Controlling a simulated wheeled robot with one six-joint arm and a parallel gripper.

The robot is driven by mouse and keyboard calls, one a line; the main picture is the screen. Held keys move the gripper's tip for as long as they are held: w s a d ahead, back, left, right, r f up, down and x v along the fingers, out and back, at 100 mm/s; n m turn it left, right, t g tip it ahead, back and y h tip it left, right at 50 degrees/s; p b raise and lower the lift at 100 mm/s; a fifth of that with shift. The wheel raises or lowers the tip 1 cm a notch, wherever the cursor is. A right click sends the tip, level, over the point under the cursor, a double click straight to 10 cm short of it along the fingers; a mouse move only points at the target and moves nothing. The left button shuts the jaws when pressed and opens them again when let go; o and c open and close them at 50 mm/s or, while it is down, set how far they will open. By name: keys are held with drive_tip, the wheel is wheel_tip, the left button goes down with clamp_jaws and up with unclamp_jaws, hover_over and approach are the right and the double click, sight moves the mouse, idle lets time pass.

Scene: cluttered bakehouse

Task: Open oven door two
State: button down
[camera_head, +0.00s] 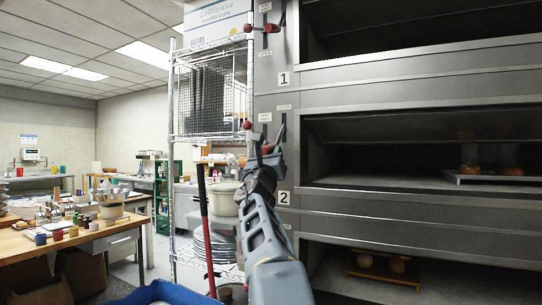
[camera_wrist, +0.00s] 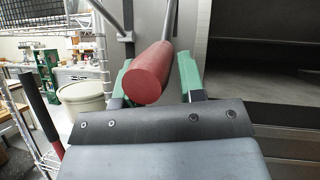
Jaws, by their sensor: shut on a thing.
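Oven deck two is the middle chamber of the grey oven, beside the number 2 plate (camera_head: 284,197). Its door (camera_head: 420,126) is a grey flap tilted at the top of the opening; a dark gap shows below it. A tray (camera_head: 490,180) with bread rolls (camera_head: 470,170) stands inside. My gripper (camera_head: 266,158) is at the lever slots left of this deck. In the wrist view, my gripper (camera_wrist: 155,80) has its green fingers on both sides of a red lever handle (camera_wrist: 150,75), shut on it. The red handle end (camera_head: 267,148) also shows in the head view.
A red pole (camera_head: 206,230) leans there. The lower deck holds rolls on a board (camera_head: 385,272).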

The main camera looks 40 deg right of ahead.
drive_tip(key=shift+r, duration=0.1)
idle(0.3)
drive_tip(key=c, duration=1.2)
unclamp_jaws()
drive_tip(key=o, duration=0.3)
drive_tip(key=shift+w+d+f, duration=0.2)
drive_tip(key=shift+w+d, duration=0.1)
drive_tip(key=shift+w, duration=0.05)
drive_tip(key=shift+o, duration=0.5)
drive_tip(key=shift+s+a, duration=0.1)
drive_tip(key=b+v, duration=0.4)
drive_tip(key=v, duration=1)
drive_tip(key=shift+b, duration=0.4)
